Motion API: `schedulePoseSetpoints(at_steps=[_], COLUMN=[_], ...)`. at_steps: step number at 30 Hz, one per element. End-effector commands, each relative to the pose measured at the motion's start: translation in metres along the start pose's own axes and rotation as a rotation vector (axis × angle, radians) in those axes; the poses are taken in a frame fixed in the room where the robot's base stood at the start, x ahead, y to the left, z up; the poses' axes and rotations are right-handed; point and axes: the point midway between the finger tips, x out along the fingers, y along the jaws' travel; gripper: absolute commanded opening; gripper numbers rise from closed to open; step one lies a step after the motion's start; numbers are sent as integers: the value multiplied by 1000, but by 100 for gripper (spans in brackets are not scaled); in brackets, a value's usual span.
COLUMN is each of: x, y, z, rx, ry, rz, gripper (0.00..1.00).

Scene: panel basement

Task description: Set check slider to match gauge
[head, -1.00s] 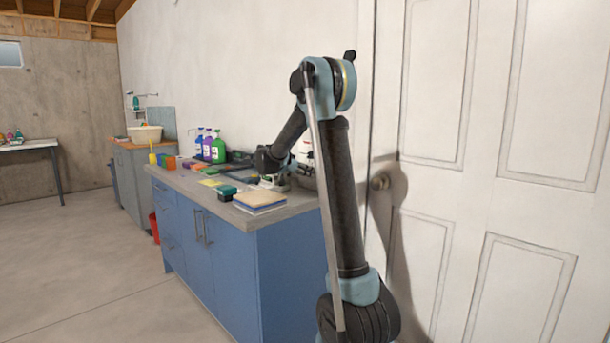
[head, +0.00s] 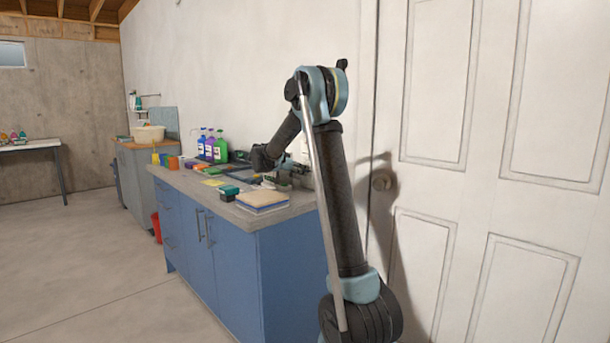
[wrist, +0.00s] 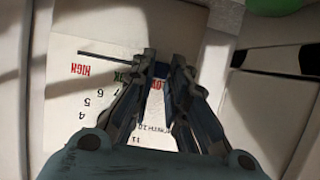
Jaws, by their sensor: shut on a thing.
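In the wrist view a white panel (wrist: 62,112) carries the words HIGH and LOW in red and OK in green, all sideways or upside down. A thin dark slot (wrist: 105,57) runs along these words. My gripper (wrist: 160,68) is shut on a small dark blue slider knob (wrist: 160,71) at the slot, near OK and LOW. The fingers hide part of the panel. Printed numbers show below the words, but I cannot make out a gauge needle. In the head view my gripper (head: 285,178) is low over the counter's back right, partly hidden by my arm.
The blue cabinet (head: 215,245) has a grey countertop holding a sponge-like stack (head: 262,200), a green-and-black block (head: 229,192), coloured blocks and spray bottles (head: 210,147). A white door (head: 455,190) stands close on the right. The floor at left is clear.

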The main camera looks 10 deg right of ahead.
Motion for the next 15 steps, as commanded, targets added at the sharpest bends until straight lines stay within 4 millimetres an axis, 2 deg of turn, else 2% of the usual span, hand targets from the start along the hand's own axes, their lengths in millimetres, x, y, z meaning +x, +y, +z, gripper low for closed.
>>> schedulePoseSetpoints(at_steps=[9,10,12,15], x=[0,0,-1,0], y=[-7,-7,-7,-6], z=[0,0,0,0], rx=[-1,-1,-1,0], ry=[2,2,2,2], rz=[-7,-7,-7,-6], gripper=[0,19,35,35])
